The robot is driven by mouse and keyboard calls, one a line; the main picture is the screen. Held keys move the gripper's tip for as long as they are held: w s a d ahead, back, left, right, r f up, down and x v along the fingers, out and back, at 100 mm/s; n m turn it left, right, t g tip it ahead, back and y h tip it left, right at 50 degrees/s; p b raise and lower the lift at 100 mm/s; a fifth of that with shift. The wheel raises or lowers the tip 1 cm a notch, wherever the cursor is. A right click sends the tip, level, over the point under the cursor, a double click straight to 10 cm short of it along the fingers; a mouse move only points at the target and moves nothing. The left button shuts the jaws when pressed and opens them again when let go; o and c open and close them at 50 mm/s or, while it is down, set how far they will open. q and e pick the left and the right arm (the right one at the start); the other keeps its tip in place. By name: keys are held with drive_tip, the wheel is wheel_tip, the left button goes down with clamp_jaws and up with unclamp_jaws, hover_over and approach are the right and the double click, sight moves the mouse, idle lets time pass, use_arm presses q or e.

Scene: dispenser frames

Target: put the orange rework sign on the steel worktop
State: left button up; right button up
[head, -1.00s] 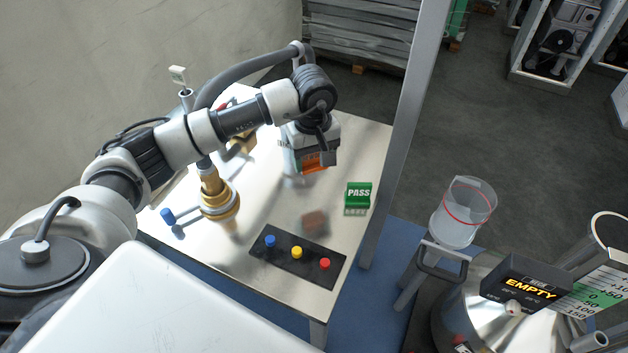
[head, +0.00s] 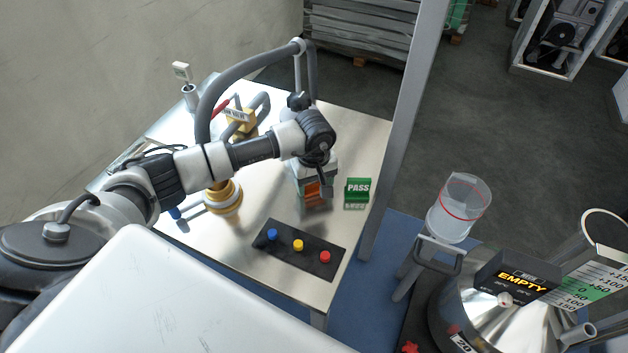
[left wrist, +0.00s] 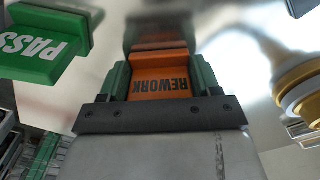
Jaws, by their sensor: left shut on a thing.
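The orange rework sign (head: 312,193) is between the jaws of my left gripper (head: 318,186), close to the green PASS sign. In the left wrist view the sign (left wrist: 160,82) shows its REWORK lettering, with the green finger pads of my left gripper (left wrist: 160,75) pressed on both sides. The steel worktop (head: 262,200) lies below it. The sign is low, with its reflection right beneath; I cannot tell whether it touches the steel. My right gripper is not in view.
The green PASS sign (head: 358,191) stands just right of the rework sign. A black button panel (head: 290,262) lies in front, and a brass fitting (head: 222,196) stands to the left. A grey upright post (head: 398,130) rises at the worktop's right edge.

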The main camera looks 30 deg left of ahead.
use_arm(q)
drive_tip(key=shift+f, duration=0.1)
drive_tip(key=o, duration=0.9)
drive_tip(key=shift+r, duration=0.3)
wheel_tip(320, 180, up, 11)
drive_tip(key=b, duration=0.3)
drive_tip(key=shift+f, duration=0.2)
drive_tip(key=shift+r, duration=0.6)
drive_tip(key=shift+f, duration=0.1)
